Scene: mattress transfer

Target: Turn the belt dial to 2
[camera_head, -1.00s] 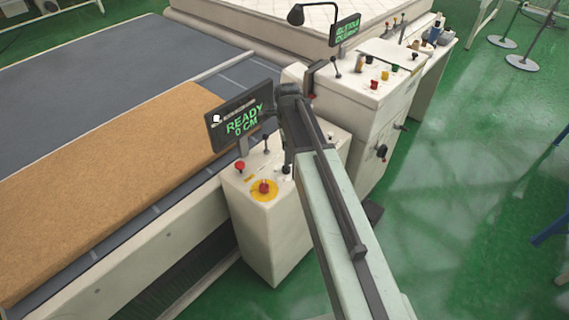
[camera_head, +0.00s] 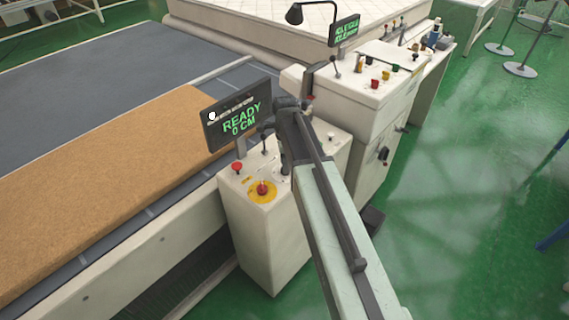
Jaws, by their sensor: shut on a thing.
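The near control box (camera_head: 262,235) stands beside the conveyor. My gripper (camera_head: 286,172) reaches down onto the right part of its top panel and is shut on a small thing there. The belt dial is not clearly visible; my gripper and arm cover that part of the panel, so I cannot read its setting. A display (camera_head: 237,120) on the box reads "READY 0 CM".
A brown mattress slab (camera_head: 110,185) lies on the grey conveyor belt (camera_head: 120,85). A second control console (camera_head: 352,110) with several coloured buttons stands behind my arm. A white quilted mattress (camera_head: 262,22) lies at the back. Green floor (camera_head: 450,200) is open on the right.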

